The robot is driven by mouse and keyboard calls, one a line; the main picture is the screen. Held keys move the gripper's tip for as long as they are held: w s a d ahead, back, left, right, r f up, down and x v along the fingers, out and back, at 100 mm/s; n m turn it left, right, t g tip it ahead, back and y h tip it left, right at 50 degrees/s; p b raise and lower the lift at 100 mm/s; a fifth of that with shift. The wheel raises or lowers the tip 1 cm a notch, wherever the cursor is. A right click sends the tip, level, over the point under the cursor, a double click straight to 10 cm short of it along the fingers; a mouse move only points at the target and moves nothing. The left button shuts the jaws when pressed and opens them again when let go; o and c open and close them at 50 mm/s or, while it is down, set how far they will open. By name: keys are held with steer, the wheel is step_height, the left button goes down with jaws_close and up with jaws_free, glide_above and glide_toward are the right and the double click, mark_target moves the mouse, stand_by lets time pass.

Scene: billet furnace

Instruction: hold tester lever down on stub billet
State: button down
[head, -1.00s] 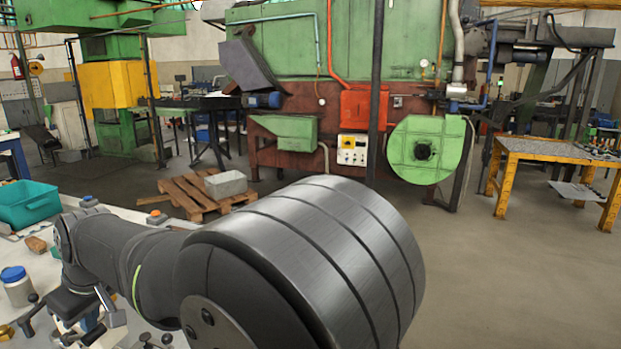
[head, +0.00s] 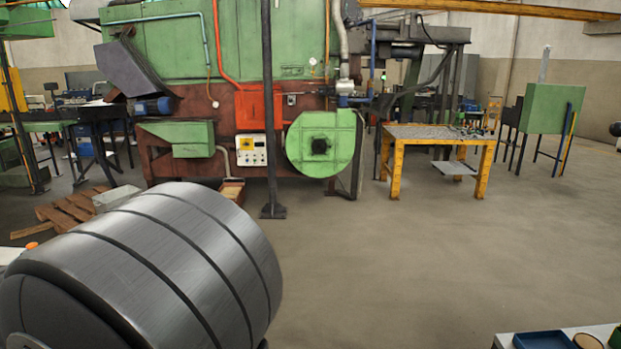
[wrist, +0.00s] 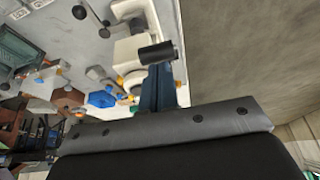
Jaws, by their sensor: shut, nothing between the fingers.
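In the wrist view a cream-coloured device (wrist: 130,52), which looks like the tester, stands at the edge of a light bench. A lever with a black ball knob (wrist: 80,12) shows at its upper left. A dark short cylinder (wrist: 158,53) sticks out at its right; I cannot tell whether it is a handle or the stub billet. My gripper (wrist: 165,128) fills the bottom of the wrist view as a wide grey edge with dark bolts. It is shut and empty, and I see no contact with the lever. The tester and gripper are outside the head view.
In the wrist view a blue object (wrist: 101,99) and other small items lie on the bench, with a teal bin (wrist: 22,50) at left. Open floor (wrist: 235,45) lies right. In the head view a yellow-legged table (head: 435,135) and green furnace stand behind clear floor.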

steer(key=shift+r, duration=0.1)
steer(key=shift+r, duration=0.65)
steer(key=shift+r, duration=2.55)
